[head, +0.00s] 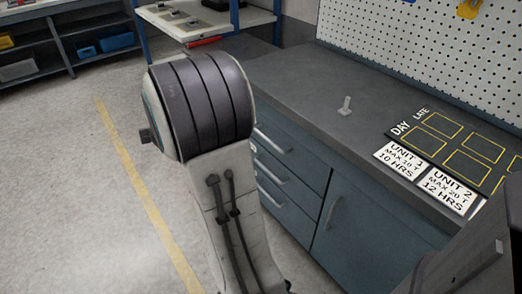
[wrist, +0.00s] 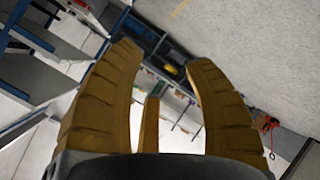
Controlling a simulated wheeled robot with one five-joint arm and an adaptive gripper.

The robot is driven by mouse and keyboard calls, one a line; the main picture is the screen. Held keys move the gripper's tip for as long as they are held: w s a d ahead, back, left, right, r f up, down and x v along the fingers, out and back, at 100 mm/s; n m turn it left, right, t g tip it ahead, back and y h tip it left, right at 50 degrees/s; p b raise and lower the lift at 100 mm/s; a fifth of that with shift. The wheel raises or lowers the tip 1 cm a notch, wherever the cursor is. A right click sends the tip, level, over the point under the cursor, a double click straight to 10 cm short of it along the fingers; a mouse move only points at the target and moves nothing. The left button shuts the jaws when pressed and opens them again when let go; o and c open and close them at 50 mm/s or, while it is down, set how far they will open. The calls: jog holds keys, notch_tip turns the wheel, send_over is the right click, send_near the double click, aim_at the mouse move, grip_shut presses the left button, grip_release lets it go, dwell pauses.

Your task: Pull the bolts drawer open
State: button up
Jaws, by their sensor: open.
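A blue-grey cabinet under the workbench has a stack of drawers (head: 301,160) with silver bar handles in the head view. The top handle (head: 273,139) shows just right of my arm, with two more handles below it. My arm hides the left part of the drawer fronts. No label is readable, so I cannot tell which is the bolts drawer. The visible fronts look shut. My gripper (wrist: 165,58) shows in the wrist view with its yellow-brown fingers apart and nothing between them. It is hidden in the head view. No drawer handle is recognisable in the wrist view.
A cabinet door (head: 365,225) with a handle is right of the drawers. The dark benchtop (head: 300,85) carries a small pale object (head: 345,105) and a board with yellow outlines (head: 455,140). A shelf rack (head: 225,18) stands behind. Floor (head: 60,180) is clear at left.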

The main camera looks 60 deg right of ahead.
jog(key=d+f+n+h+b, duration=0.1)
jog(key=d+f+h+b, duration=0.25)
jog(key=d+f, duration=0.45)
jog(key=n+h+b, duration=0.5)
jog(key=h+b, duration=0.5)
jog(key=b, duration=0.4)
send_near(265, 136)
jog(key=w+d, duration=0.2)
jog(key=shift+s+r+b+x, duration=0.1)
jog(key=shift+b+x, duration=0.8)
jog(key=shift+x, duration=0.3)
jog(key=shift+s+r+b+x, duration=0.1)
jog(key=shift+s+b+x, duration=0.05)
jog(key=shift+b+x, duration=0.95)
jog(key=shift+s+r+b+x, duration=0.1)
jog(key=shift+b+x, duration=0.65)
jog(key=shift+x, duration=0.5)
jog(key=shift+d, duration=0.1)
jog(key=shift+c, duration=0.2)
grip_shut()
